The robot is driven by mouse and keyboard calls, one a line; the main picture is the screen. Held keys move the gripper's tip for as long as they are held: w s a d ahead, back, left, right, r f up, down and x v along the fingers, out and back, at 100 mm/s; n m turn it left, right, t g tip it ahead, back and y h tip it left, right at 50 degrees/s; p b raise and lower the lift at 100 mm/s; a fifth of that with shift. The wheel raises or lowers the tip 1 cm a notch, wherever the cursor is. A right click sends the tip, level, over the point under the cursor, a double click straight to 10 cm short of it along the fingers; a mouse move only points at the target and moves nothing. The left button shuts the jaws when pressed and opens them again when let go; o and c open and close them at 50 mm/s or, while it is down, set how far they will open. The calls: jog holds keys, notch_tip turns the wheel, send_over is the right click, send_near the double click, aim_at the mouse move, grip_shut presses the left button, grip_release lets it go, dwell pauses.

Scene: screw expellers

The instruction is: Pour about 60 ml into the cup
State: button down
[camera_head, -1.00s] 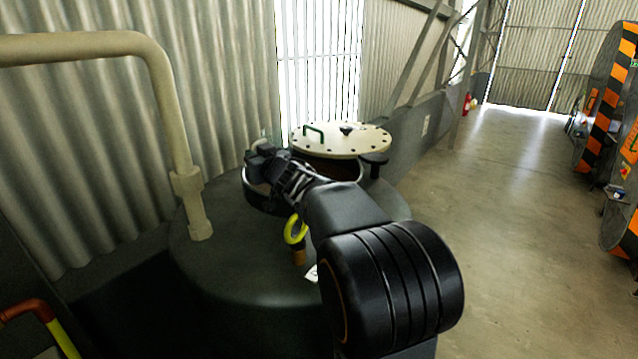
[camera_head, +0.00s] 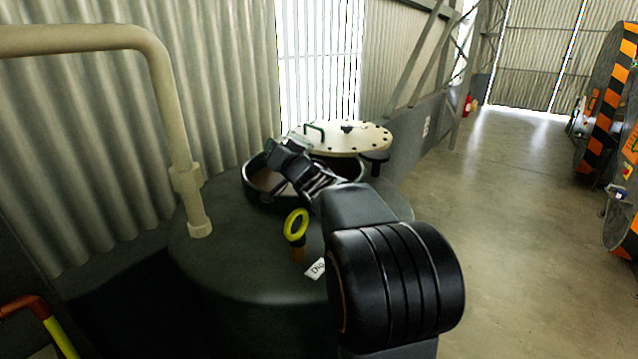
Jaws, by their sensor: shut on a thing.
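My gripper (camera_head: 284,152) is at the far end of my arm, over the open round hatch (camera_head: 250,185) on top of the dark tank (camera_head: 225,270). It is shut on a small pale, see-through thing (camera_head: 298,139), seen just behind the fingers. Most of this held thing is hidden by the gripper, so its shape and contents cannot be told. No cup can be made out clearly. Brownish content shows inside the hatch, left of my gripper.
The pale bolted lid (camera_head: 355,140) with a green handle is swung aside at the hatch's right. A yellow ring (camera_head: 296,224) on a brown stem and a white label (camera_head: 315,268) are on the tank top. A thick beige pipe (camera_head: 178,140) rises at left.

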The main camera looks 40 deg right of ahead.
jog(key=shift+s+d+f+m, duration=0.1)
jog(key=shift+d+f+m, duration=0.1)
jog(key=shift+d+m, duration=0.2)
jog(key=shift+s+d+r+m+t+h, duration=0.15)
jog(key=shift+d+m+t+h, duration=0.2)
jog(key=shift+m, duration=0.7)
jog(key=shift+s+d+m+t+h, duration=0.15)
jog(key=shift+d+m+h, duration=0.3)
jog(key=shift+m, duration=0.6)
jog(key=shift+s+d+f+m+h+p, duration=0.15)
jog(key=shift+d+m+h, duration=0.25)
jog(key=shift+m, duration=0.45)
jog(key=shift+d+m+h+p, duration=0.2)
jog(key=shift+d+m+h, duration=0.2)
jog(key=shift+m, duration=0.4)
jog(key=shift+s+d+f+m+h+p, duration=0.1)
jog(key=shift+d+m+h+p, duration=0.15)
jog(key=shift+d+m, duration=0.45)
jog(key=a+n+y, duration=0.1)
jog(key=n, duration=0.1)
jog(key=a+n+y+b, duration=0.1)
jog(key=n, duration=0.1)
jog(key=shift+w+a+r+n, duration=0.2)
jog(key=shift+w+a+n, duration=0.05)
jog(key=shift+w+a, duration=0.15)
